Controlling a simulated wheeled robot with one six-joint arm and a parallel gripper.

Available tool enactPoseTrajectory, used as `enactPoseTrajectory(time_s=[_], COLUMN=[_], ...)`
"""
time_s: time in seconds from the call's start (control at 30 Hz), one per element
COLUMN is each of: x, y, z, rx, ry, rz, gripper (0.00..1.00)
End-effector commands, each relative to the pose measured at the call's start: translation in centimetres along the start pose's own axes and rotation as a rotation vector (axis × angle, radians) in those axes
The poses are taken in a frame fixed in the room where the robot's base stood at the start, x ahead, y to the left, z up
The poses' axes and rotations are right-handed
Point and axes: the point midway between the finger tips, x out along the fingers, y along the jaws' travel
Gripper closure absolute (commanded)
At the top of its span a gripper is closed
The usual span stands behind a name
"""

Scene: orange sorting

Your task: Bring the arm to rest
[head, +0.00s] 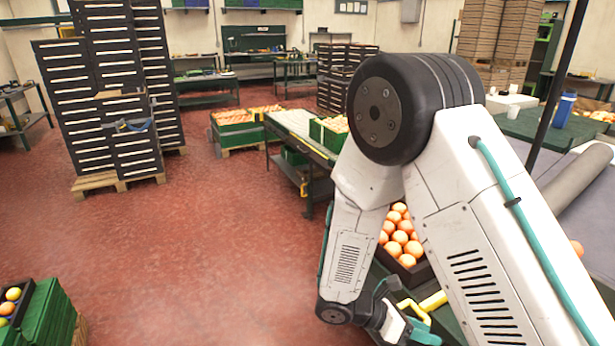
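My arm fills the right side of the head view, bent at a large black elbow joint. Its forearm hangs down to a wrist near the bottom edge. My gripper (408,326) is only partly in view there, in front of a dark crate of oranges (402,238). Its fingertips cannot be made out, so I cannot tell whether it is open or shut, or whether it holds anything. Yellow parts show beside it; I cannot tell what they belong to. My arm hides part of the crate.
A roller table (301,130) and green crates of oranges (233,118) stand beyond my arm. Tall stacks of dark crates (108,100) stand on pallets at left. A green crate (42,312) with fruit is at the lower left. The red floor (200,230) between is clear.

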Motion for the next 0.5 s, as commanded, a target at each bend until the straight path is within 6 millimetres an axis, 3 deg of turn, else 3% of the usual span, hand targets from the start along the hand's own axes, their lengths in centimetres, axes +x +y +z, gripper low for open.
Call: enactPoseTrajectory(time_s=[0.03,0.2,0.5], x=[-0.5,-1.7,-3.8], y=[-1.5,-6.1,-13.5], z=[1.4,4.5,8.6], rx=[0.113,0.459,0.974], ry=[0.066,0.267,0.602], rz=[-0.026,-0.136,-0.345], gripper=[0.62,0.62,0.62])
